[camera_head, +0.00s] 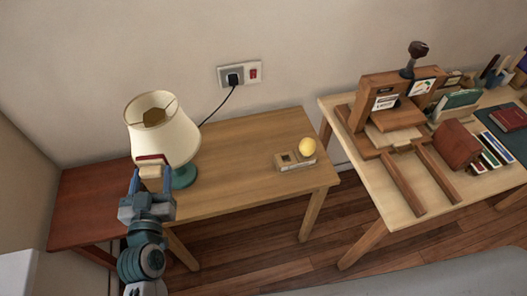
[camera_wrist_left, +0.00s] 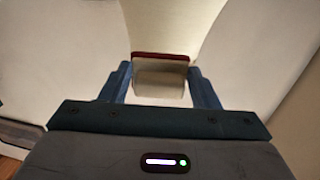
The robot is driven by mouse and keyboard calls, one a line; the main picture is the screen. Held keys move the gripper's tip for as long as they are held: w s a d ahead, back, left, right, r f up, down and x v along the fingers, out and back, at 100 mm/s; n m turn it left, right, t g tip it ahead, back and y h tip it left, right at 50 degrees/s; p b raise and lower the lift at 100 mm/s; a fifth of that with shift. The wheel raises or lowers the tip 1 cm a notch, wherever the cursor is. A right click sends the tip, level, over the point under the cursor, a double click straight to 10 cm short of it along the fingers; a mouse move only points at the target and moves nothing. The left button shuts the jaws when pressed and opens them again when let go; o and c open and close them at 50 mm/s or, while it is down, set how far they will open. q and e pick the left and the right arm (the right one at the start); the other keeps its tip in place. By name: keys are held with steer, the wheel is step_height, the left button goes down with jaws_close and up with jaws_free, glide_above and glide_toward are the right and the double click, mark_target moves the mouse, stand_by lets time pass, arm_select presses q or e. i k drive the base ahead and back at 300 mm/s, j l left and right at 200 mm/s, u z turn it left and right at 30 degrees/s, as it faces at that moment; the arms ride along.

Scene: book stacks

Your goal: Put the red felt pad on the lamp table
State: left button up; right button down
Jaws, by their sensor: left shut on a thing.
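The red felt pad (camera_head: 151,158) shows as a thin red face on a pale block, held at the tips of my left gripper (camera_head: 150,178). In the left wrist view the red edge (camera_wrist_left: 160,56) sits at the far side of the pale block, between the two fingers of my left gripper (camera_wrist_left: 160,85). The gripper is shut on it, in front of the lampshade (camera_head: 160,130). The lamp table (camera_head: 240,190) is light wood and bears the lamp, whose teal base (camera_head: 184,177) is partly hidden. My right gripper is not in view.
A small wooden holder (camera_head: 296,165) with a yellow ball (camera_head: 307,146) stands at the lamp table's right end. The table's middle is clear. A reddish-brown table (camera_head: 80,205) adjoins at left. A workbench (camera_head: 400,190) with books stands at right. A cord (camera_head: 217,108) runs from the wall socket.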

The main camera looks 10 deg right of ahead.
mark_target(292, 124)
steer(key=i+l+z, duration=0.15)
steer(key=z, duration=0.3)
steer(key=i+z, duration=0.3)
steer(key=z, duration=0.2)
steer(key=i+z, duration=0.2)
steer(key=z, duration=0.25)
steer(key=i+j, duration=0.1)
steer(key=i, duration=0.1)
